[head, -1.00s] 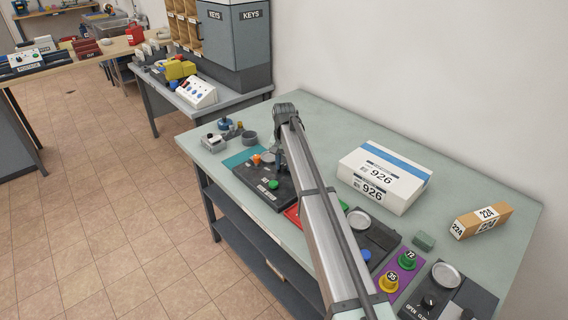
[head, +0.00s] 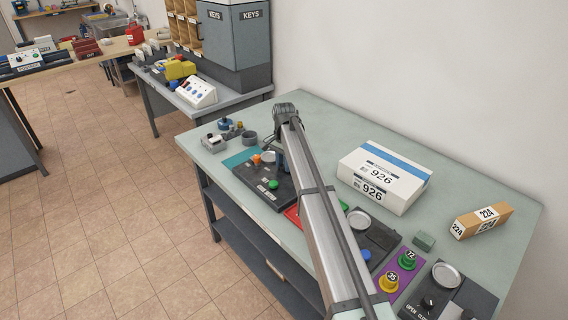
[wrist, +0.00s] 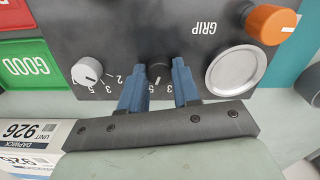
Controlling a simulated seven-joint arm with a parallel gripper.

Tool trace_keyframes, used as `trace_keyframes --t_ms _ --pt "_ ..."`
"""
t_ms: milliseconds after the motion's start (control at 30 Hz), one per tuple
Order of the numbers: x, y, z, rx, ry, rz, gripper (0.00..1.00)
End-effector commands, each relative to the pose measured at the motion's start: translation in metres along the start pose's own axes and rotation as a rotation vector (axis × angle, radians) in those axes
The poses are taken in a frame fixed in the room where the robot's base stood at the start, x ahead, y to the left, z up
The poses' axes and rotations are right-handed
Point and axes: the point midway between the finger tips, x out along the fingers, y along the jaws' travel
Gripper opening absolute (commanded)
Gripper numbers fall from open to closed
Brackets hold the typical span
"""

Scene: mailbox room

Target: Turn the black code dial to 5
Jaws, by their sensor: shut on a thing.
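The black code dial (wrist: 158,71) is on a dark panel (head: 256,191), in the upper middle of the wrist view. My gripper (wrist: 158,78) has its two blue fingers on either side of the dial, shut on it. Upside-down scale figures, among them a 3 and a 5, show beside the dial; where its pointer stands is too small to tell. In the head view my own arm hides the dial, and only a bit of a blue finger shows by the panel.
A white knob (wrist: 88,71) with its own scale is left of the black dial. A green GOOD tray (wrist: 27,63) is at the left. A white 926 box (head: 385,178) stands on the table.

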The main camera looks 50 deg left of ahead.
Motion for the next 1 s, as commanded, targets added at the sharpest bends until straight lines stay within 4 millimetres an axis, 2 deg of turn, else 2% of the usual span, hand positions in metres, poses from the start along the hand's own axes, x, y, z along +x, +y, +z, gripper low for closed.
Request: trace_keyframes --t_ms 333,367,600,867,1000 --pt "-0.0009 -0.0006 -0.0011 0.001 0.003 -0.002 0.01" --pt "-0.0009 -0.0006 -0.0011 0.001 0.003 -0.002 0.34" --pt "-0.0005 -0.0003 -0.0007 0.001 0.001 -0.001 0.57" --pt "-0.0012 -0.0001 -0.0004 0.000 0.001 0.000 0.57" --pt "-0.0100 -0.0004 -0.0006 0.000 0.001 -0.001 0.57"
